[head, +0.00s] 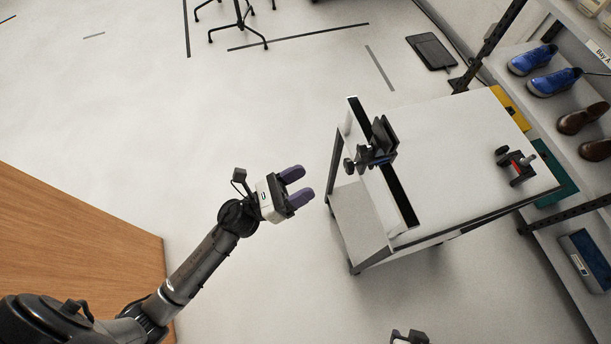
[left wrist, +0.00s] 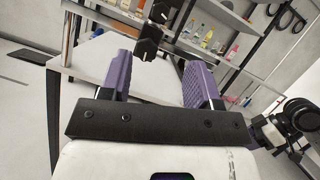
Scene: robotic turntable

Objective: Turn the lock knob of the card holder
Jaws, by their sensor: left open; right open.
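The card holder (head: 382,135) is a dark upright plate on a small mount, on the black rail at the left side of the white table. Dark round knobs (head: 350,166) stick out from its left side; which one is the lock knob I cannot tell. My left gripper (head: 298,185) is open and empty, left of the holder and apart from it. In the left wrist view the holder's dark knobs (left wrist: 147,48) show ahead, between and beyond the purple fingers (left wrist: 158,72). Only a small part of my right gripper (head: 409,337) shows at the bottom edge of the head view.
The white table (head: 440,125) stands on a wheeled frame. A small black and red device (head: 517,166) sits at its right. A shelf with blue shoes (head: 533,60) and brown shoes stands behind. A wooden surface (head: 75,245) lies at left. The floor around my left gripper is clear.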

